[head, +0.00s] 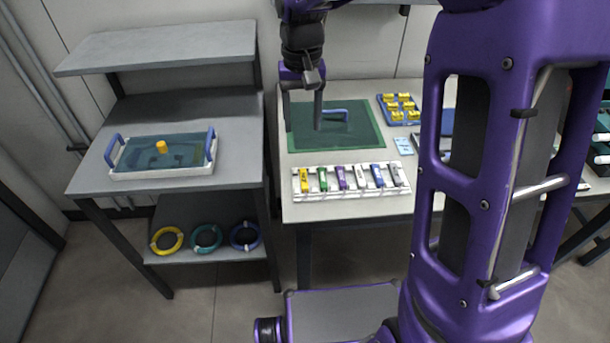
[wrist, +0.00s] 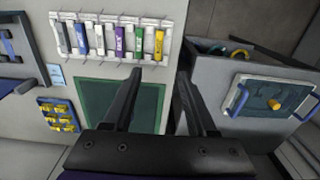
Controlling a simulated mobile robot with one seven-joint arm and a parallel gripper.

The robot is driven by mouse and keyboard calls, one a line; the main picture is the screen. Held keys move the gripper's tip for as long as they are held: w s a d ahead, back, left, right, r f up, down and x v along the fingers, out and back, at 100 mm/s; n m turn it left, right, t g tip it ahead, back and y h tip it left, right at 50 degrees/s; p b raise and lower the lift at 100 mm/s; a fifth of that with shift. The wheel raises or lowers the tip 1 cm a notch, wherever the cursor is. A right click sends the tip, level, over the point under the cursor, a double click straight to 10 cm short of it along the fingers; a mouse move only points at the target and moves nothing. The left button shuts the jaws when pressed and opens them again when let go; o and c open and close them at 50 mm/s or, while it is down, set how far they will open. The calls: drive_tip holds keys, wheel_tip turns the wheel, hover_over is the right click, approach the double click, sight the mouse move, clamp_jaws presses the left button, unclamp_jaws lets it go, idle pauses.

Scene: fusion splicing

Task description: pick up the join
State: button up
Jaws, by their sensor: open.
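No piece is clearly recognisable as the join. A slim blue piece (head: 335,112) lies on the green mat (head: 362,136) on the right-hand bench, partly behind a finger of my gripper; I cannot tell whether it is the join. My gripper (head: 302,118) is open with its fingers pointing down over the left part of the mat, apart from the blue piece. In the wrist view my gripper (wrist: 171,76) shows nothing between its fingers, and the mat (wrist: 145,101) lies behind them. The blue piece cannot be made out there.
A white rack (head: 350,193) of several coloured pieces stands at the bench's front edge. A blue tray (head: 381,106) of yellow pieces is behind right. The left bench holds a blue-handled tray (head: 130,155) with a yellow knob (head: 162,147). Coils (head: 207,238) sit below. A gap separates the benches.

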drive_tip(key=b, duration=0.2)
hover_over(304, 178)
drive_tip(key=f, duration=1)
drive_tip(key=shift+s+a+f, duration=0.1)
drive_tip(key=shift+a+f, duration=0.1)
drive_tip(key=shift+d+f+b, duration=0.15)
drive_tip(key=shift+f+b, duration=0.3)
drive_tip(key=shift+f, duration=2.65)
clamp_jaws()
